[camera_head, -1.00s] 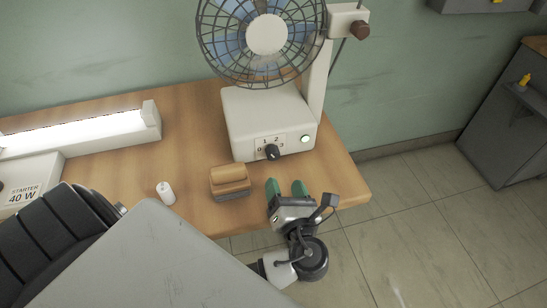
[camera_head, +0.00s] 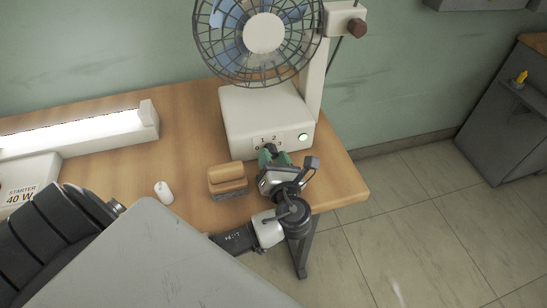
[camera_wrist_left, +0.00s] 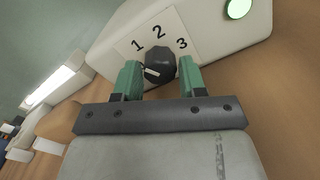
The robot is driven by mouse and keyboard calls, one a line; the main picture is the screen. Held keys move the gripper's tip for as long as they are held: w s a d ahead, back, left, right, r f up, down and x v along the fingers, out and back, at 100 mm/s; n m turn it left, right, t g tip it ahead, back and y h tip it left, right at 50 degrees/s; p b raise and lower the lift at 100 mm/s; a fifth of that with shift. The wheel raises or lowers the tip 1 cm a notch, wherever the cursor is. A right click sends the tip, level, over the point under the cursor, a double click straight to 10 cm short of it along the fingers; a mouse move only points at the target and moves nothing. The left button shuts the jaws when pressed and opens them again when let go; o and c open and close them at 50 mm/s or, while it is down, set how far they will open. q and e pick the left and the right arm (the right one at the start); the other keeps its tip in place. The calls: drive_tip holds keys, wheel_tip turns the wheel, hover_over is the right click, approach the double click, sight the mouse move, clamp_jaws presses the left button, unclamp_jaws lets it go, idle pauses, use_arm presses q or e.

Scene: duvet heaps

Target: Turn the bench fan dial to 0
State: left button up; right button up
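The bench fan (camera_head: 268,108) has a cream base with a dark dial low on its front face. In the left wrist view the dial (camera_wrist_left: 160,62) is a dark faceted knob with a short white mark on its lower left side. The numbers 1, 2 and 3 show around it; the 0 is hidden there, and I cannot tell which number the mark points to. My left gripper (camera_head: 270,153) is at the dial, with its green fingers (camera_wrist_left: 159,78) open on either side of it. The right finger is very close to the knob; contact is unclear. My right gripper is not in view.
A green lamp (camera_head: 303,136) glows on the fan base. A wooden block (camera_head: 227,177) with a grey lower part and a small white cylinder (camera_head: 163,191) lie left of my gripper. A lit tube lamp (camera_head: 80,131) and a starter box (camera_head: 25,192) stand farther left.

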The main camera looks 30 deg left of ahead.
use_arm(q)
drive_tip(key=c, duration=0.5)
drive_tip(key=shift+r+n+p, duration=0.1)
drive_tip(key=shift+n+p, duration=0.7)
drive_tip(key=shift+n, duration=0.3)
drive_tip(key=n, duration=0.2)
drive_tip(key=shift+n+p, duration=0.3)
drive_tip(key=shift+p, duration=0.05)
drive_tip(key=n, duration=0.3)
drive_tip(key=shift+n, duration=0.3)
drive_tip(key=shift+n+b, duration=0.4)
drive_tip(key=shift+n, duration=1.4)
